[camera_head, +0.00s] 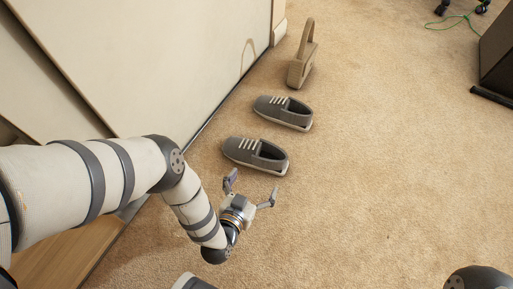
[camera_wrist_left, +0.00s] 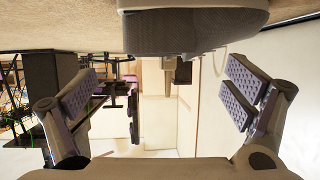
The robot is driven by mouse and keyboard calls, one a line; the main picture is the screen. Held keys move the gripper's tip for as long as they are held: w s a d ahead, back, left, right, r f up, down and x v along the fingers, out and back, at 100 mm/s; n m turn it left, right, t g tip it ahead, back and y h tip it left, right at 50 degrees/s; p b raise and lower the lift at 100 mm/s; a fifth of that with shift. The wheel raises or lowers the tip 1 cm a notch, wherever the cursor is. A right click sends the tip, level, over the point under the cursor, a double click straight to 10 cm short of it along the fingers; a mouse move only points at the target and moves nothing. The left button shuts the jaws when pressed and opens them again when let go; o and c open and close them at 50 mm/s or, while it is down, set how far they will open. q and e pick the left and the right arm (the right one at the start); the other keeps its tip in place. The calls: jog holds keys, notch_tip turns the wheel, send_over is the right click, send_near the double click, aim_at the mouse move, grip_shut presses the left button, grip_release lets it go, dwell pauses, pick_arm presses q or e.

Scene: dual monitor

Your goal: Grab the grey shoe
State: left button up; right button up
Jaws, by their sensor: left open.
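Two grey shoes with pale laces and light soles lie on the carpet in the head view. The nearer shoe (camera_head: 256,155) is just beyond my left gripper (camera_head: 252,186), and the farther shoe (camera_head: 283,112) lies behind it. My left gripper is open and empty, its two fingers spread near the nearer shoe's side and apart from it. In the left wrist view, the spread fingers (camera_wrist_left: 162,95) show at both sides, and a grey shoe (camera_wrist_left: 190,28) shows upside down at the top, partly cut off. My right gripper is not in view.
A beige bag-like object with a tall handle (camera_head: 301,68) stands behind the shoes. A pale cabinet or panel (camera_head: 160,50) borders the left side. A dark box (camera_head: 497,60) and a green cable (camera_head: 452,21) are at the upper right. The carpet to the right is clear.

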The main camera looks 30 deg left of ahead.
aim_at(268, 163)
pick_arm(q)
jog(key=b+x, duration=0.1)
jog(key=x, duration=0.1)
jog(key=b+x, duration=0.2)
jog(key=x, duration=0.1)
jog(key=b+x, duration=0.1)
jog(key=x, duration=0.2)
jog(key=shift+w+d, duration=0.1)
jog(key=shift+d, duration=0.25)
jog(key=c, duration=1.9)
jog(key=shift+r, duration=0.1)
